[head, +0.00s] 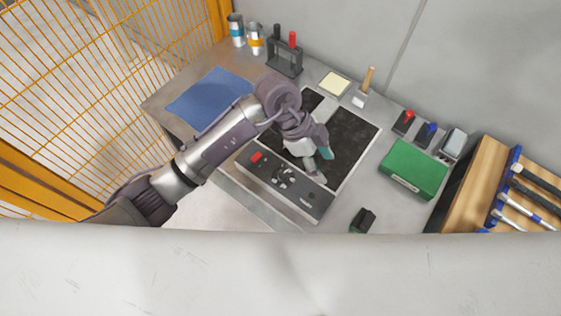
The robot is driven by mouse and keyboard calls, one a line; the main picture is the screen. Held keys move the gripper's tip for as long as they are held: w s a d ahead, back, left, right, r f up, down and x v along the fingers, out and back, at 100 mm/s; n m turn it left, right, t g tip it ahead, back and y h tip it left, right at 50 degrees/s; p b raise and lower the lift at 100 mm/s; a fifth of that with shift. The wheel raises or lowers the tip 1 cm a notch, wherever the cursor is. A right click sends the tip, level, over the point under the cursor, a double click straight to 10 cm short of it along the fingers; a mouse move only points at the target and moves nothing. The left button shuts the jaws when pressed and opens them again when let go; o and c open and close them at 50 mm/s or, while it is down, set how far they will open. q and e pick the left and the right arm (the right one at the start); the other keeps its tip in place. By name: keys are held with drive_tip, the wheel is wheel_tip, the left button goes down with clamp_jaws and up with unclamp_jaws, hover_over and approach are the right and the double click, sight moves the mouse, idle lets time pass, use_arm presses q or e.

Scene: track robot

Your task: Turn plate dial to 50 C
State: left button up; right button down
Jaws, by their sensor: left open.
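The hot plate has a dark top (352,150) and a dark grey front panel (310,201) with a red switch (257,158) at its left end. The dial (284,176) shows in the middle of the panel, with small marks around it; its setting is too small to read. My left arm hides part of the plate. My right gripper is not in view.
A blue mat (209,97) lies left of the plate. A green box (413,169) stands to its right, and a small dark block (363,220) near the front edge. A black rack (285,60), cans (236,30) and a brush (364,88) stand behind. An orange mesh fence (100,90) borders the left.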

sight(283, 173)
use_arm(q)
drive_tip(key=w+a+n+t+y, duration=0.25)
drive_tip(key=w+a+y, duration=0.3)
drive_tip(key=a, duration=0.35)
drive_tip(key=shift+n+g+y, duration=0.25)
drive_tip(key=shift+g, duration=0.1)
drive_tip(key=f+p, duration=0.1)
drive_tip(key=f, duration=0.3)
drive_tip(key=s+f+p, duration=0.1)
drive_tip(key=f, duration=0.3)
drive_tip(key=f+p, duration=0.1)
drive_tip(key=f, duration=0.3)
drive_tip(key=shift+s+d+f, duration=0.15)
drive_tip(key=shift+s+f, duration=0.1)
drive_tip(key=shift+s, duration=0.05)
drive_tip(key=shift+f, duration=0.5)
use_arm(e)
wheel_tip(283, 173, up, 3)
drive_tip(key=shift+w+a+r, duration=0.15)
use_arm(q)
clamp_jaws()
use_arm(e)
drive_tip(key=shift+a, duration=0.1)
